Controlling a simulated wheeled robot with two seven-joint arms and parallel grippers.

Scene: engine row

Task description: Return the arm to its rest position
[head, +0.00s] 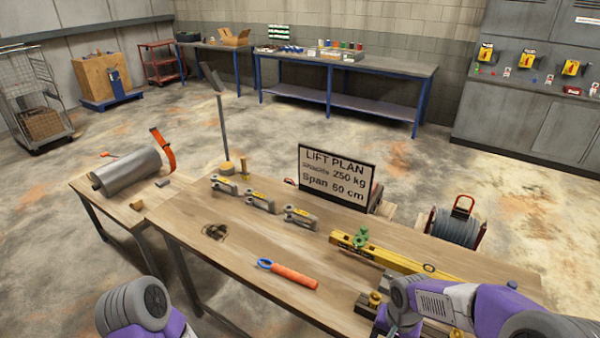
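My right arm (455,308) comes in from the lower right over the front right of the wooden workbench (240,255). Its grey and purple wrist bends down at the bottom edge, next to a dark fixture with brass knobs (375,299). The fingers of my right gripper cannot be made out there. My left arm (140,308) shows only as a grey and purple link at the lower left, in front of the bench. My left gripper is out of the picture.
On the bench lie an orange-handled tool (293,276), several grey shackles (260,202) in a row and a yellow beam (390,257) with a green clamp. A lift plan sign (336,175) stands at the back. A metal cylinder (127,172) lies on the left table.

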